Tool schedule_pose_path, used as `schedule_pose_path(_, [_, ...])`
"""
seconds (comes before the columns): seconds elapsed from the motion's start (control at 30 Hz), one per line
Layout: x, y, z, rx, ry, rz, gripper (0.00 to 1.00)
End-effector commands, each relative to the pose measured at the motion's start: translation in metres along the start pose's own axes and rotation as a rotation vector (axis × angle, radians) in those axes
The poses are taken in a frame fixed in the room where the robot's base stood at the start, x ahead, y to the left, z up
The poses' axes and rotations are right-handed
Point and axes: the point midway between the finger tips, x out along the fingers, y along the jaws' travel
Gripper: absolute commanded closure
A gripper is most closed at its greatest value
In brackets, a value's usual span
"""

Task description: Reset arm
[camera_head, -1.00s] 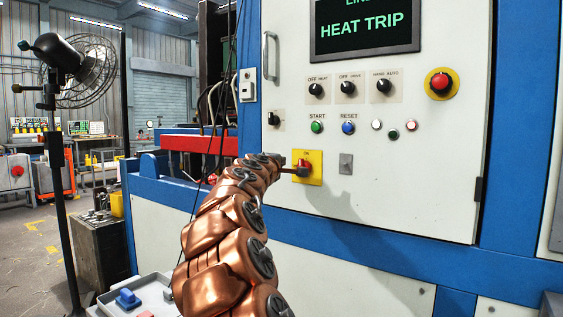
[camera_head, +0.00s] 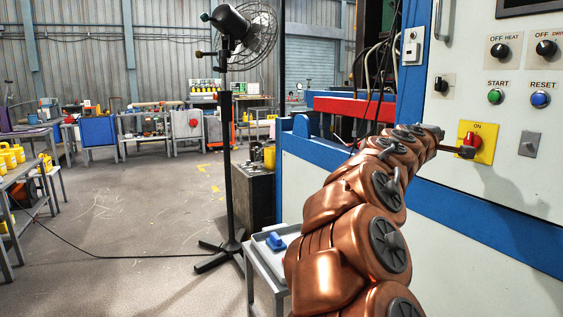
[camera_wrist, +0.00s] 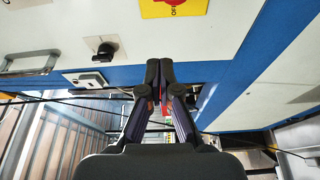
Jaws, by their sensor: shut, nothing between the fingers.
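My copper-coloured arm reaches from the lower right of the head view up to the control panel (camera_head: 468,80). My gripper (camera_head: 468,152) is by the red knob on the yellow ON plate (camera_head: 485,146); whether it touches the knob cannot be told from the head view. In the wrist view my gripper (camera_wrist: 159,64) is shut with its fingertips together and nothing between them. The yellow plate (camera_wrist: 172,9) shows at the top edge of that view, apart from the fingertips.
A black pedestal fan (camera_head: 230,150) stands left of my arm. A grey table with a blue item (camera_head: 275,241) is below the arm. Benches with yellow cans (camera_head: 10,157) stand at the far left. A cable (camera_head: 120,256) crosses the floor. The middle floor is open.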

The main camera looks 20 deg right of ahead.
Motion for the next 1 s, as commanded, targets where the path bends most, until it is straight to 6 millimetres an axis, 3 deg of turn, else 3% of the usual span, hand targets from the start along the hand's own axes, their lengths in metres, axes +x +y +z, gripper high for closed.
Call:
schedule_pose_path(0.17, [-0.003,0.005,0.001,0.016,-0.005,-0.009,1.00])
schedule_pose_path(0.37, [-0.033,0.026,0.015,0.150,-0.058,-0.097,1.00])
schedule_pose_path(0.53, [-0.074,0.025,0.029,0.304,-0.121,-0.245,1.00])
schedule_pose_path(0.77, [-0.141,0.001,0.036,0.460,-0.199,-0.499,1.00])
schedule_pose_path(1.0, [-0.234,-0.030,0.033,0.531,-0.267,-0.808,1.00])
